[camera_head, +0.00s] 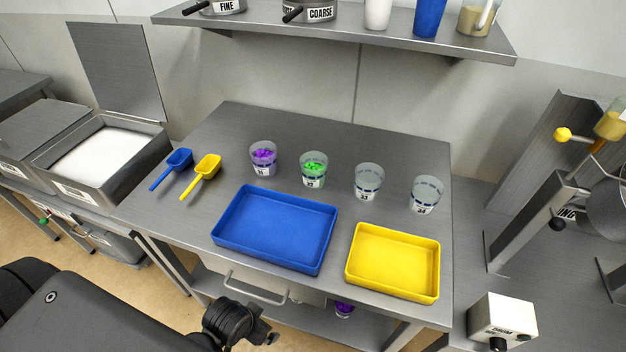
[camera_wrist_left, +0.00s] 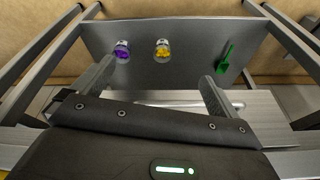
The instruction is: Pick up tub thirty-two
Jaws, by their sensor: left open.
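Tub thirty-two (camera_head: 313,169) is a clear cup with green pieces in it and a label that reads 32. It stands upright on the steel table behind the blue tray, second from the left in a row of similar tubs. My left gripper (camera_wrist_left: 157,72) is open and empty in the left wrist view, with its fingers wide apart. It is low at the table's front edge, far from tub thirty-two, which does not show in the wrist view. My right gripper is in neither view.
A tub with purple pieces (camera_head: 263,158) and two empty tubs (camera_head: 369,181) (camera_head: 426,194) flank it. A blue tray (camera_head: 274,229) and a yellow tray (camera_head: 393,261) lie in front. Blue and yellow scoops (camera_head: 171,168) (camera_head: 201,177) lie left. A lower shelf (camera_wrist_left: 190,62) holds tubs and a green scoop.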

